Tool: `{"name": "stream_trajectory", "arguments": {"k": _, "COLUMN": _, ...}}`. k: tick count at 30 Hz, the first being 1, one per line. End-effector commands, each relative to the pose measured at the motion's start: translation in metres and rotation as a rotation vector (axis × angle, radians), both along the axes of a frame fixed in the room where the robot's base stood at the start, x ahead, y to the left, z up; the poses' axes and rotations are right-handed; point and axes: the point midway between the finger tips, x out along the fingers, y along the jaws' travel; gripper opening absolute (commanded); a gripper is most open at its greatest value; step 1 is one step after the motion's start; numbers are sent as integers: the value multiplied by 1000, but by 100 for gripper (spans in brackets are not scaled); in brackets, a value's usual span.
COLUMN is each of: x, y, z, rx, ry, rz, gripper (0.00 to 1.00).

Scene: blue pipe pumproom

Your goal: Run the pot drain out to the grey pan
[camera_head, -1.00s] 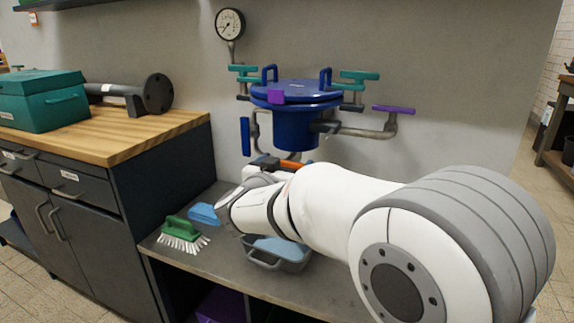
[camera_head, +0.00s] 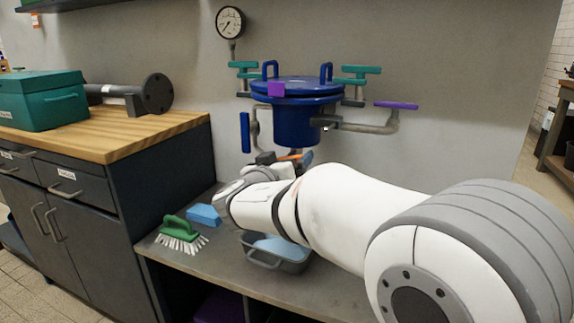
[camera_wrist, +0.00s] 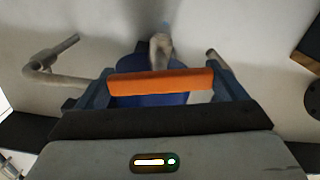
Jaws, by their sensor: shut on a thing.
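The blue pot (camera_head: 297,125) with its lid hangs against the wall. Its grey drain spout (camera_wrist: 160,50) shows in the wrist view, with a faint bluish patch beyond its end; I cannot tell whether that is liquid. My gripper (camera_wrist: 160,84) is shut on an orange handle (camera_wrist: 180,82) lying crosswise between its fingers. The orange handle also shows below the pot in the head view (camera_head: 291,157). The grey pan (camera_head: 266,258) stands on the bench below, partly hidden by my arm. Its inside looks pale blue.
Teal handles (camera_head: 361,70), a purple handle (camera_head: 396,105) and a blue handle (camera_head: 245,132) surround the pot. A green brush (camera_head: 180,232) and blue sponge (camera_head: 204,214) lie left of the pan. A gauge (camera_head: 230,22) is above. The wooden counter (camera_head: 120,138) bounds the left.

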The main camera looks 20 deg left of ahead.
Motion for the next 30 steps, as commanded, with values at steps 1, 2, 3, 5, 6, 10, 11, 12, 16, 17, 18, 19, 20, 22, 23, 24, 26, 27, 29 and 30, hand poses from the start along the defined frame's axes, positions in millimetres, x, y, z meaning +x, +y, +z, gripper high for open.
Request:
{"name": "stream_trajectory", "arguments": {"k": 1, "x": 0, "y": 0, "z": 0, "rx": 0, "ry": 1, "rz": 1, "gripper": 68}}
{"name": "stream_trajectory", "arguments": {"k": 2, "x": 0, "y": 0, "z": 0, "rx": 0, "ry": 1, "rz": 1, "gripper": 68}}
{"name": "stream_trajectory", "arguments": {"k": 3, "x": 0, "y": 0, "z": 0, "rx": 1, "ry": 1, "rz": 1, "gripper": 68}}
{"name": "stream_trajectory", "arguments": {"k": 5, "x": 0, "y": 0, "z": 0, "rx": 1, "ry": 1, "rz": 1, "gripper": 93}}
{"name": "stream_trajectory", "arguments": {"k": 6, "x": 0, "y": 0, "z": 0, "rx": 1, "ry": 1, "rz": 1, "gripper": 97}}
{"name": "stream_trajectory", "arguments": {"k": 10, "x": 0, "y": 0, "z": 0, "rx": 1, "ry": 1, "rz": 1, "gripper": 100}}
{"name": "stream_trajectory", "arguments": {"k": 11, "x": 0, "y": 0, "z": 0, "rx": 2, "ry": 1, "rz": 1, "gripper": 100}}
{"name": "stream_trajectory", "arguments": {"k": 12, "x": 0, "y": 0, "z": 0, "rx": 2, "ry": 1, "rz": 0, "gripper": 100}}
{"name": "stream_trajectory", "arguments": {"k": 16, "x": -5, "y": 1, "z": 0, "rx": 2, "ry": 1, "rz": 1, "gripper": 100}}
{"name": "stream_trajectory", "arguments": {"k": 17, "x": -8, "y": 1, "z": 1, "rx": 2, "ry": 1, "rz": 2, "gripper": 100}}
{"name": "stream_trajectory", "arguments": {"k": 18, "x": -12, "y": 2, "z": 1, "rx": 2, "ry": 0, "rz": 2, "gripper": 100}}
{"name": "stream_trajectory", "arguments": {"k": 19, "x": -17, "y": 2, "z": 2, "rx": 2, "ry": 2, "rz": 3, "gripper": 100}}
{"name": "stream_trajectory", "arguments": {"k": 20, "x": -22, "y": 3, "z": 1, "rx": 1, "ry": 2, "rz": 3, "gripper": 100}}
{"name": "stream_trajectory", "arguments": {"k": 22, "x": -35, "y": 4, "z": 2, "rx": 2, "ry": 2, "rz": 4, "gripper": 100}}
{"name": "stream_trajectory", "arguments": {"k": 23, "x": -40, "y": 4, "z": 2, "rx": 2, "ry": 2, "rz": 4, "gripper": 100}}
{"name": "stream_trajectory", "arguments": {"k": 24, "x": -47, "y": 5, "z": 2, "rx": 2, "ry": 1, "rz": 4, "gripper": 100}}
{"name": "stream_trajectory", "arguments": {"k": 26, "x": -57, "y": 5, "z": 1, "rx": 1, "ry": 2, "rz": 4, "gripper": 100}}
{"name": "stream_trajectory", "arguments": {"k": 27, "x": -63, "y": 6, "z": 1, "rx": 2, "ry": 2, "rz": 4, "gripper": 100}}
{"name": "stream_trajectory", "arguments": {"k": 29, "x": -69, "y": 6, "z": 1, "rx": 2, "ry": 2, "rz": 3, "gripper": 100}}
{"name": "stream_trajectory", "arguments": {"k": 30, "x": -73, "y": 6, "z": 1, "rx": 1, "ry": 2, "rz": 3, "gripper": 100}}
